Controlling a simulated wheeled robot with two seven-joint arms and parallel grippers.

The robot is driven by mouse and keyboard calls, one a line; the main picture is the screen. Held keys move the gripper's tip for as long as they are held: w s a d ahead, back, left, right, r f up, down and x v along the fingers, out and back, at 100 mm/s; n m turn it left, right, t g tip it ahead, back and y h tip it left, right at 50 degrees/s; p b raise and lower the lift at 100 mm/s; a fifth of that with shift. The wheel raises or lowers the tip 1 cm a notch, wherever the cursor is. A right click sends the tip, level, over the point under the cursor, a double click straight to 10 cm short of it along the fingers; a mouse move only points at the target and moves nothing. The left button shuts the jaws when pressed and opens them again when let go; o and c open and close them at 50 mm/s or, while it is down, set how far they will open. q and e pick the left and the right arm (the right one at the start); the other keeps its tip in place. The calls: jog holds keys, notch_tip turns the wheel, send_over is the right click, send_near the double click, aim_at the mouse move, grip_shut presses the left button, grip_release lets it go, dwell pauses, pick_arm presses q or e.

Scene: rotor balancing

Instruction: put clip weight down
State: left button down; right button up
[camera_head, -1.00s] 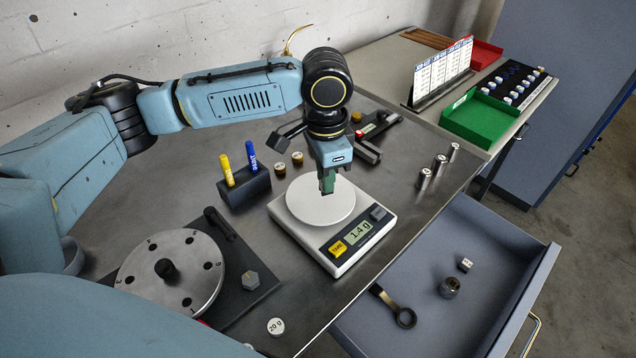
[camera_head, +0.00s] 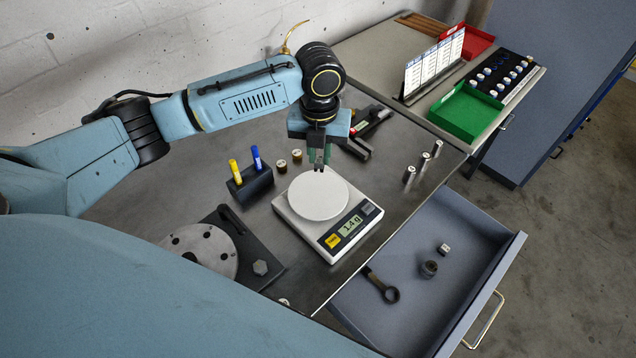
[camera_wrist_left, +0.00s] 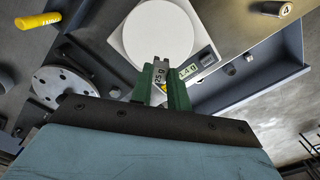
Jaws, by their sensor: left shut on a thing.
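My left gripper (camera_head: 319,158) points down above the rear part of the scale's round white pan (camera_head: 318,197). Its green fingers are shut on a small clip weight (camera_wrist_left: 160,72), which shows between the fingertips in the left wrist view and seems to be marked 25.0. In the head view the weight is small and dark at the tips, apparently clear of the pan. The scale (camera_head: 334,242) reads 1.4 g. The pan looks empty. My right gripper is not in view.
A pen block (camera_head: 250,186) and two small round pieces stand left of the scale. The rotor disc (camera_head: 203,252) is at lower left, partly hidden. Several metal cylinders stand right. A green tray (camera_head: 466,112) is farther back.

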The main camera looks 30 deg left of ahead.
pick_arm(q)
jog(key=shift+a+r+m+p, duration=0.15)
jog(key=shift+r+m+p, duration=0.15)
jog(key=shift+m, duration=0.7)
jog(key=shift+f+m, duration=0.2)
jog(key=shift+m, duration=0.1)
send_over(318, 193)
notch_tip(318, 193, down, 10)
jog(key=shift+r, duration=0.1)
jog(key=c, duration=1.3)
grip_release()
jog(key=shift+f, duration=0.2)
jog(key=shift+c, duration=0.2)
notch_tip(318, 193, up, 12)
jog(key=shift+r, duration=0.2)
